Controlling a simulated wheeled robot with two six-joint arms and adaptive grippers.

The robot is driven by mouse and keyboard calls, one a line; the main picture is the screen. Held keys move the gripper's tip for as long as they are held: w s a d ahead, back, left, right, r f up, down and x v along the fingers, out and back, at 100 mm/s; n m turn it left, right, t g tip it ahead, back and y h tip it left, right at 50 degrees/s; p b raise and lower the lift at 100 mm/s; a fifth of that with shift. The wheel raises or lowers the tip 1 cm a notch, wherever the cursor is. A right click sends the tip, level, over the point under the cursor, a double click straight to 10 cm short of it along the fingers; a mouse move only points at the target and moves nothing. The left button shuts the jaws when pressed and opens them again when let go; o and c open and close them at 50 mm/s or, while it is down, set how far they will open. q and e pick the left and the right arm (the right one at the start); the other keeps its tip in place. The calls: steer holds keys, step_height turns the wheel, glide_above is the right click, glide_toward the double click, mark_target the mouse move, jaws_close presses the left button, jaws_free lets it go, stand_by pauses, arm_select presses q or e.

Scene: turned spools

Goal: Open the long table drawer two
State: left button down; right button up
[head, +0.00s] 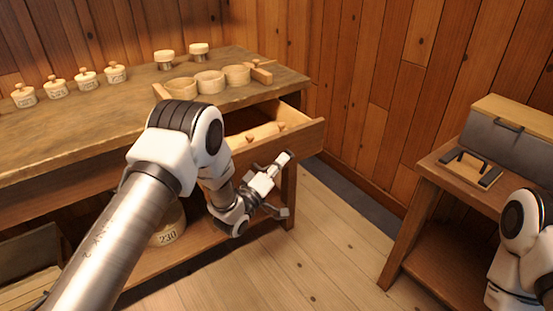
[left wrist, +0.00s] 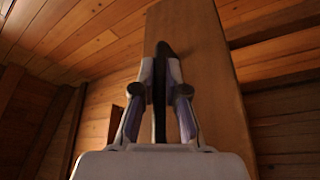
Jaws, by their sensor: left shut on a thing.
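The long table (head: 60,130) stands at the left, and a drawer (head: 306,136) at its right end is pulled out, its inside partly showing. A pale turned wooden piece (head: 262,131) lies in it. My left gripper (head: 285,160) is in front of the drawer's face. In the left wrist view my left gripper (left wrist: 160,75) is shut on a dark upright handle (left wrist: 160,110) against the wooden drawer front (left wrist: 205,60). The handle is hidden in the head view. No drawer number can be read. My right gripper is out of view; only part of that arm shows.
Several labelled lidded jars (head: 86,77), round wooden bowls (head: 209,82) and two small spools (head: 198,51) stand on the tabletop. A side table (head: 425,175) with a grey box (head: 505,135) stands at the right. Bare plank floor (head: 330,250) lies between the tables.

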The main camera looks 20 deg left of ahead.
arm_select(q)
steer(key=s+d, duration=0.2)
steer(key=shift+d, duration=0.3)
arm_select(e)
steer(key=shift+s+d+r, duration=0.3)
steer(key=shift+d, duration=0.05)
arm_select(q)
steer(key=c, duration=1.2)
jaws_free()
steer(key=shift+s+f, duration=0.1)
steer(key=shift+s, duration=0.05)
steer(key=v, duration=1.2)
